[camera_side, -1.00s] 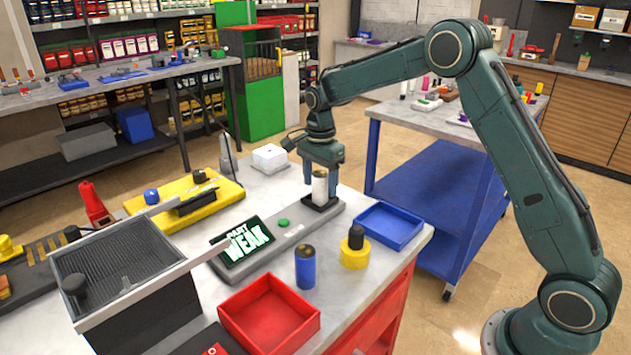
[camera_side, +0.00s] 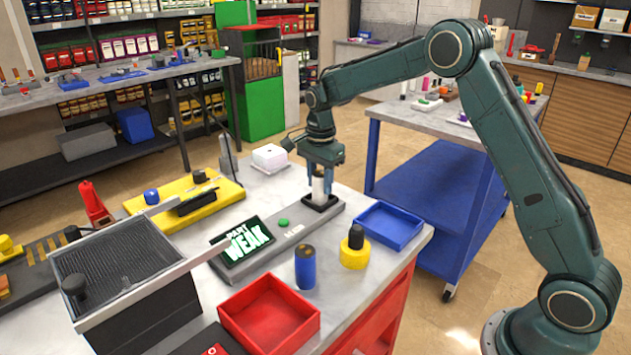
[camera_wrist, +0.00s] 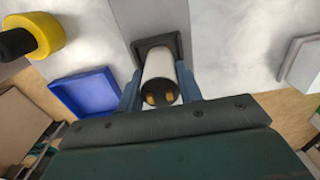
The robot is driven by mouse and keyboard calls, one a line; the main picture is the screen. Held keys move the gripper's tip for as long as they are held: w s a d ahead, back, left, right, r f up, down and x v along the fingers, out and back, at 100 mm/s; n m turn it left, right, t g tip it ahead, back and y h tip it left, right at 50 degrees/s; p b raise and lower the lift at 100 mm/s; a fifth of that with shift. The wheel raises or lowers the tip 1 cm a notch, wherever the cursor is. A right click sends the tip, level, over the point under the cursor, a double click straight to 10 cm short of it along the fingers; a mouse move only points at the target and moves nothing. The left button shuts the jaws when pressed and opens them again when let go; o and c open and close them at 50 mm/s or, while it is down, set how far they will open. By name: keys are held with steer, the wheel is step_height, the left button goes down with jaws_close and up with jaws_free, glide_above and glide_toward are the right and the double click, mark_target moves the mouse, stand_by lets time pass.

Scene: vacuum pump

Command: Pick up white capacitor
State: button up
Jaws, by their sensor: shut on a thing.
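The white capacitor (camera_side: 318,188) stands upright in the black square socket (camera_side: 322,203) at the far right end of the grey tester. My gripper (camera_side: 319,184) points down over it with a blue finger on each side. In the wrist view my gripper (camera_wrist: 160,92) is shut on the white capacitor (camera_wrist: 158,70), and the capacitor's dark end with two brass terminals faces the camera. The other end is at the socket (camera_wrist: 180,42); I cannot tell whether it is lifted clear. The tester's screen (camera_side: 241,242) reads "PART WEAK".
A blue tray (camera_side: 390,224) is right of the socket and a red tray (camera_side: 268,313) is in front. A blue cylinder (camera_side: 305,267) and a yellow-and-black part (camera_side: 355,248) stand between them. A white box (camera_side: 269,157) is behind the tester.

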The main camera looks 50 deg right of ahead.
steer(key=shift+r, duration=0.15)
step_height(320, 180, up, 20)
stand_by(0.6)
steer(key=shift+f, duration=0.2)
stand_by(0.9)
steer(key=s+a+f, duration=0.5)
steer(key=a, duration=0.4)
steer(key=s+a+f, duration=0.5)
steer(key=s+a, duration=0.1)
steer(key=a, duration=0.4)
steer(key=s+a+f, duration=0.5)
steer(key=a, duration=0.4)
steer(key=shift+s+a, duration=0.25)
steer(key=shift+a, duration=0.1)
